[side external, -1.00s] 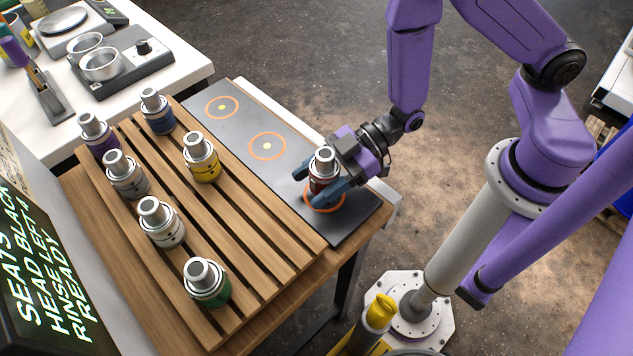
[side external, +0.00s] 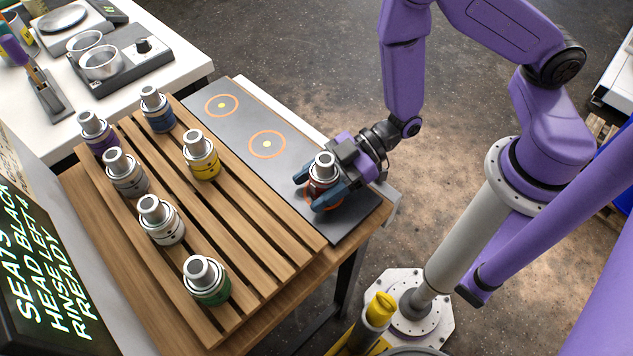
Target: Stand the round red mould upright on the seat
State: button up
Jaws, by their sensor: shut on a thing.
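The round red mould (side external: 322,184) is a dark red cylinder with a bright metal top. It stands upright at the nearest orange ring, the seat (side external: 336,205), on the dark grey strip. My gripper (side external: 322,193) reaches in from the right and is shut on the mould, one blue-grey finger on each side. The fingers and mould hide most of the ring. I cannot tell whether the mould's base touches the strip.
Two more orange rings, the middle one (side external: 267,144) and the far one (side external: 222,105), are empty. Several other moulds, including a yellow one (side external: 202,160) and a green one (side external: 208,284), stand on the slatted wooden rack (side external: 265,240). A screen (side external: 45,265) stands at lower left.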

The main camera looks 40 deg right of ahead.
jog(key=o, duration=1.3)
jog(key=shift+f, duration=0.25)
